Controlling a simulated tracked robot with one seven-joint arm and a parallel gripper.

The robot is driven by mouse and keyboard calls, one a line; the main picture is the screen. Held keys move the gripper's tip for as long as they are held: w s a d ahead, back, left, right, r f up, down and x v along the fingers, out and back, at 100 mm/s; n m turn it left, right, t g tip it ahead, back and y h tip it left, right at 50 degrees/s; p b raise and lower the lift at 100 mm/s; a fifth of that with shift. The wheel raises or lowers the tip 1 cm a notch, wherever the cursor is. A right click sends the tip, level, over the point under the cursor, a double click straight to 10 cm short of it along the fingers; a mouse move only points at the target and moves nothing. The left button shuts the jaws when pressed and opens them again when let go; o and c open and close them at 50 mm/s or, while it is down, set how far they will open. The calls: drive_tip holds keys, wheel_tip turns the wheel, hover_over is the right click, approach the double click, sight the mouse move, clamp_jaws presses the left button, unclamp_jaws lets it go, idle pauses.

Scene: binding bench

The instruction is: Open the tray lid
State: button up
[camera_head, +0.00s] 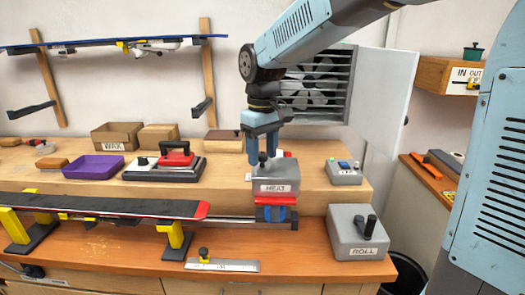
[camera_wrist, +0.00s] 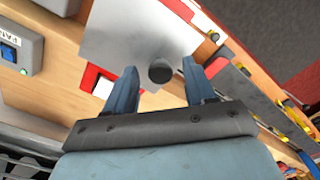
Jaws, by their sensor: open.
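In the wrist view the lid (camera_wrist: 150,35) is a plain grey plate. My gripper (camera_head: 261,157) is open, pointing down over the lid. In the wrist view my gripper (camera_wrist: 160,66) has one finger on either side of the knob (camera_wrist: 160,72), with gaps showing. I cannot tell how far down the fingers reach beside it.
A red-handled iron (camera_head: 176,155) and a purple tray (camera_head: 93,167) stand left on the shelf. A small switch box (camera_head: 345,173) is to the right. Below are a grey ROLL box (camera_head: 358,232) and a ski (camera_head: 110,207) on yellow supports.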

clamp_jaws()
idle(0.5)
